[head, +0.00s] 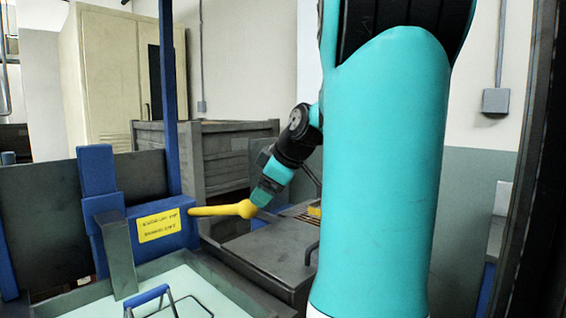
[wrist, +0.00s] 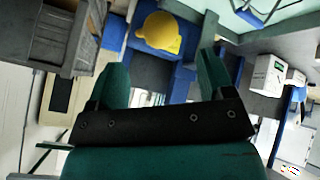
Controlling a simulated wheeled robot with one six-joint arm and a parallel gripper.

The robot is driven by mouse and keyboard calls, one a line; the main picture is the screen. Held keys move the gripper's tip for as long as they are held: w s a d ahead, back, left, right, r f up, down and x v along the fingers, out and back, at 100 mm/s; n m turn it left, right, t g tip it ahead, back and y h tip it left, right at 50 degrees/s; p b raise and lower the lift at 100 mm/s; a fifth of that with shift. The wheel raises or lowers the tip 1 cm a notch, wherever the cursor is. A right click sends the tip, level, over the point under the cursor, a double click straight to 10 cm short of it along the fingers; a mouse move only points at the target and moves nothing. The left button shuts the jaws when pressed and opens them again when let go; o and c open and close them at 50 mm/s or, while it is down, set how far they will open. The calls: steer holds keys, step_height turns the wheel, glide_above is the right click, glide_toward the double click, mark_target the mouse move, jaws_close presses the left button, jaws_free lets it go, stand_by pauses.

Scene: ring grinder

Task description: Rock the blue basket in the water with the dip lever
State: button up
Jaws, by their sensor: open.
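The dip lever (head: 222,210) is a yellow rod with a round knob, sticking out to the right from a blue housing (head: 168,236) with a yellow label. My gripper (head: 262,197) is at the knob end of the lever in the head view. In the wrist view my gripper (wrist: 163,64) is open, and the yellow knob (wrist: 160,30) lies just beyond and between the fingertips, with no visible contact. The blue basket (head: 148,298) shows its blue handle and thin rim at the bottom of the head view, over the pale water (head: 200,291); its lower part is cut off.
The grey tank rim (head: 225,285) borders the water. A dark lidded bench (head: 275,250) stands right of the lever, with a grey wooden crate (head: 215,150) behind. A blue post (head: 168,90) rises behind the housing. My teal arm hides much of the right side.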

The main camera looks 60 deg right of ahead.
steer(key=v, duration=0.8)
steer(key=shift+s+r+p, duration=0.25)
steer(key=shift+p, duration=0.2)
